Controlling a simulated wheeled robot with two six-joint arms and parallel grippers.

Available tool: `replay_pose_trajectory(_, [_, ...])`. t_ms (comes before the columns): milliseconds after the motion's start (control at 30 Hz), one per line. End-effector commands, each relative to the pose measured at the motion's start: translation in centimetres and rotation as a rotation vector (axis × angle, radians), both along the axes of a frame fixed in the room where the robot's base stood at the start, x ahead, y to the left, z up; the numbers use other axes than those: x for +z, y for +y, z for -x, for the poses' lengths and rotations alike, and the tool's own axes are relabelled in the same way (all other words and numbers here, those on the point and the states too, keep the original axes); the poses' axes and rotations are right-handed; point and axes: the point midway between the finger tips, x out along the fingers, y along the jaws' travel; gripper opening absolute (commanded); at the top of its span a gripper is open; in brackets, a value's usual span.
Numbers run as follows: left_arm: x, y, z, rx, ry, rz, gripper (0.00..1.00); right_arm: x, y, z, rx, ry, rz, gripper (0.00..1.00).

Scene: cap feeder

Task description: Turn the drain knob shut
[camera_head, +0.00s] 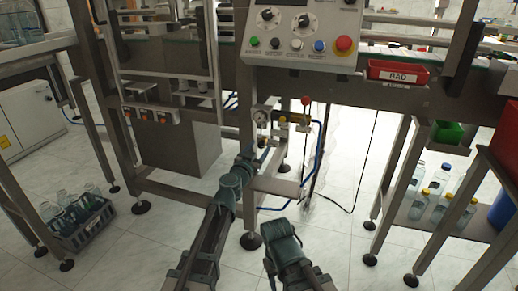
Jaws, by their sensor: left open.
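A small air unit with a round pressure gauge (261,117) and yellow fittings (283,120) is fixed to the machine frame near the middle of the head view. A red-topped valve handle (306,100) stands just right of it. My left gripper (268,154) reaches up to just below the gauge, at the underside of the unit. It is open, though its fingers are small and hard to make out. The drain knob cannot be made out; the gripper and the unit's parts crowd that spot. I cannot tell whether the fingers touch it. My right arm (285,243) shows low in the middle, its gripper out of view.
A control panel (303,32) with dials and a red button hangs above. Blue hose (321,150) and a black cable run right of the unit. A grey bottle crate (82,228) stands on the floor at left. A bottle shelf (420,213) is at right.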

Motion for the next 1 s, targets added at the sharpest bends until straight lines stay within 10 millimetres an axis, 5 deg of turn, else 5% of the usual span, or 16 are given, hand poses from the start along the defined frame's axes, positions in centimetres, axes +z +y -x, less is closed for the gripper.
replay_pose_trajectory(333, [0.0, -0.13, -0.28, 0.0, 0.0, 0.0, 0.61, 0.0, 0.0, 0.0, 0.0, 0.0, 0.0, 0.5])
replay_pose_trajectory(700, [0.0, -0.12, -0.27, 0.0, 0.0, 0.0, 0.0, 0.0, 0.0, 0.0, 0.0, 0.0, 0.0, 0.5])
replay_pose_trajectory(1000, [-0.01, -0.13, -0.26, 0.0, 0.004, 0.013, 0.0, -0.02, 0.0, 0.0, 0.0, 0.0, 0.0, 0.5])
